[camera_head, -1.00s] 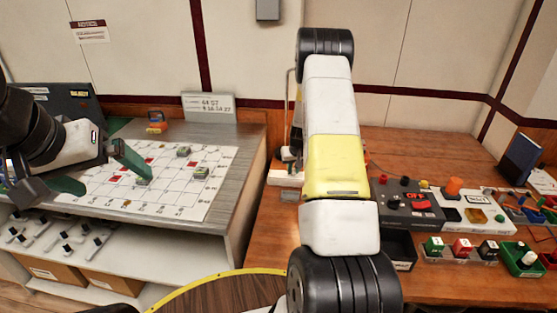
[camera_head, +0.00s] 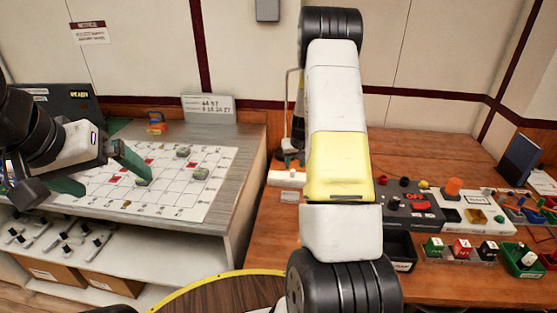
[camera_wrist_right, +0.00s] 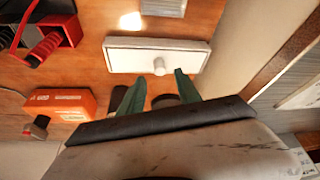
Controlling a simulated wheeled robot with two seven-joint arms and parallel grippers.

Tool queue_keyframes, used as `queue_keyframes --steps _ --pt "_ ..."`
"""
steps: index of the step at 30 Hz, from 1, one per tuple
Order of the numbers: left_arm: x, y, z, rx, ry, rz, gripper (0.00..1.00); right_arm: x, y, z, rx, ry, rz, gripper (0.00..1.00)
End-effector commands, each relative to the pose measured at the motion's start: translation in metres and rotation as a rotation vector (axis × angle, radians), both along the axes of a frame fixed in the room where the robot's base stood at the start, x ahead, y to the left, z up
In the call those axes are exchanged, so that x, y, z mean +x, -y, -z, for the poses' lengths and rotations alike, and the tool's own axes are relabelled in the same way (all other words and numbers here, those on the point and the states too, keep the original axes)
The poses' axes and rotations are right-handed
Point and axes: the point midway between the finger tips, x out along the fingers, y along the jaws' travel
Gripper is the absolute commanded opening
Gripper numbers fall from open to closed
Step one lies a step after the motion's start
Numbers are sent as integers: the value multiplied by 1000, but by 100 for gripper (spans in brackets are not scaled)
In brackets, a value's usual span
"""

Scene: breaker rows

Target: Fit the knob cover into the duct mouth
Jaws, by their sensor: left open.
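A white rectangular plate with a round white knob, which looks like the knob cover (camera_wrist_right: 188,58), lies on the wooden bench in the right wrist view. In the head view it is a small white block (camera_head: 283,179) left of my right arm. My right gripper (camera_wrist_right: 157,80) is open, its green fingers apart, near the plate's knob side; no contact can be made out. In the head view my right arm mostly hides this gripper. My left gripper (camera_head: 115,178) is open and empty over the left table's white grid sheet. I cannot identify the duct mouth.
An orange box (camera_wrist_right: 60,103) and a red-framed part (camera_wrist_right: 52,38) are near the plate in the wrist view. Switch panels (camera_head: 420,205) and colored bins (camera_head: 525,260) fill the bench's right side. The grid sheet (camera_head: 200,200) holds small blocks.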

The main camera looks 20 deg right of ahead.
Motion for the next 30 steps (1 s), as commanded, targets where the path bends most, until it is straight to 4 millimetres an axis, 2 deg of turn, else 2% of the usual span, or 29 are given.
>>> queue_keyframes --steps 1,6,14,17,19,23,27,30 --pt "0 0 0 0 0 0 100 -4 0 -13 -1 4 1 40" --pt "0 0 0 0 0 0 100 -17 -3 -42 0 2 0 40" --pt "0 0 0 0 0 0 100 -28 -6 -69 4 3 0 40" --pt "0 0 0 0 0 0 100 -34 -17 -92 20 17 -6 40" --pt "0 0 0 0 0 0 100 -44 -32 -118 43 33 -15 40" --pt "0 0 0 0 0 0 100 -77 -68 -176 91 65 -43 40" --pt "0 0 0 0 0 0 100 -124 -106 -229 134 92 -80 40" --pt "0 0 0 0 0 0 100 -163 -130 -259 155 110 -111 40"
